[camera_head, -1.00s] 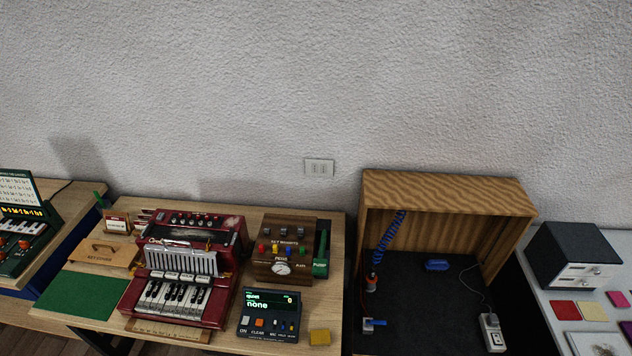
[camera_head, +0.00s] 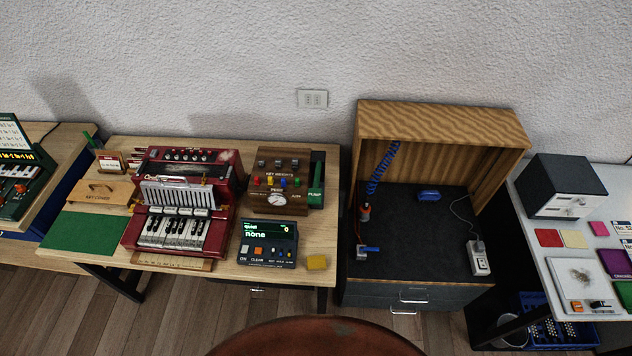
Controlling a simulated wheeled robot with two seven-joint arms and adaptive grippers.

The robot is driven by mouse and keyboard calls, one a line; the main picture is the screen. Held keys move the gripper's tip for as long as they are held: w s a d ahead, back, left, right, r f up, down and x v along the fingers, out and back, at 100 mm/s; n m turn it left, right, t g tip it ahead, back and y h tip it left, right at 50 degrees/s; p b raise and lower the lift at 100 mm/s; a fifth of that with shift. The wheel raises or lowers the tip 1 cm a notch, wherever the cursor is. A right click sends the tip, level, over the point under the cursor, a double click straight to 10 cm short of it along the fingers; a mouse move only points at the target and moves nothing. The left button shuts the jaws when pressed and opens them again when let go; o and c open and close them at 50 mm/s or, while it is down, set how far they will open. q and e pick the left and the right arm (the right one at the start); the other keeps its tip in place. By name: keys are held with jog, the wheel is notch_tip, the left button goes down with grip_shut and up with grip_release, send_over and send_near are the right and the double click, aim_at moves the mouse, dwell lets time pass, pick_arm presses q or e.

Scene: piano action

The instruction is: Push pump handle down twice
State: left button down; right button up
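A wooden box (camera_head: 277,204) with knobs, coloured buttons and a round gauge stands on the light wood table. On its right side is a green pump handle (camera_head: 316,184) in a dark slot, beside the label PUMP. The handle appears upright; its exact height is hard to tell. Neither of my grippers shows in the head view.
A red accordion (camera_head: 184,205) stands left of the box. An open wooden cabinet (camera_head: 345,165) stands to the right. A brown rounded surface (camera_head: 315,338) shows at the bottom.

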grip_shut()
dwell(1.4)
